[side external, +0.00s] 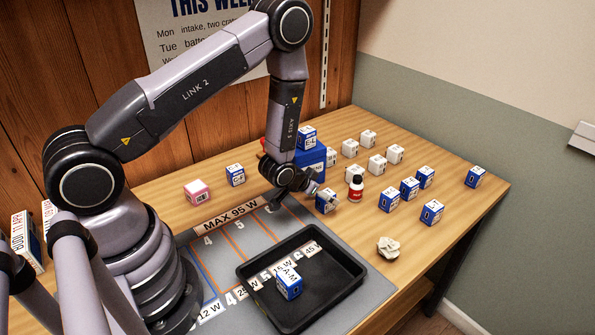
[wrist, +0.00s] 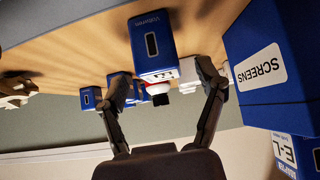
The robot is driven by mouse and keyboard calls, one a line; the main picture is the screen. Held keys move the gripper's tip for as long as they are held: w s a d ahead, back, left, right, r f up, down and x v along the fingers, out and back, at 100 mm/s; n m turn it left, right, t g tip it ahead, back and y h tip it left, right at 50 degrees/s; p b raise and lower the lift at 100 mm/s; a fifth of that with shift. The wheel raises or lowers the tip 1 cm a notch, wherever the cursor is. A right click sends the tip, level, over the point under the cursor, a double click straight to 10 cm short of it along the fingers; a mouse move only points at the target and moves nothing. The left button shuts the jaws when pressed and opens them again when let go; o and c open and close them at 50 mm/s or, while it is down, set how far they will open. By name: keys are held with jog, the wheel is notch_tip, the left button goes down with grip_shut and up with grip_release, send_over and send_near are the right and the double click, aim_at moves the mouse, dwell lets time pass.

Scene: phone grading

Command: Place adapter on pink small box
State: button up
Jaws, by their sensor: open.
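The pink small box (side external: 197,193) sits on the wooden table left of my gripper, with a pale top. A blue block with a white printed face and a dark slot (side external: 326,201) stands just right of my gripper (side external: 304,186). In the wrist view my gripper (wrist: 167,82) is open, and this blue block (wrist: 152,45) appears ahead, between the spread fingertips. Contact is not visible. The pink box is outside the wrist view.
A black tray (side external: 345,292) holding a blue A-M block (side external: 289,283) lies on a grey mat in front. A red-and-white bottle (side external: 356,188), white cubes (side external: 377,164), blue blocks (side external: 410,187) and crumpled paper (side external: 388,248) stand right. A blue SCREENS box (wrist: 270,65) is close by.

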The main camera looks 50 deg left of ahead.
jog(key=x, duration=0.3)
jog(key=shift+w+a+f, duration=0.1)
jog(key=shift+w+f, duration=0.1)
jog(key=shift+f, duration=0.05)
jog(key=c, duration=1.2)
jog(key=shift+c, duration=0.2)
jog(key=shift+r, duration=0.15)
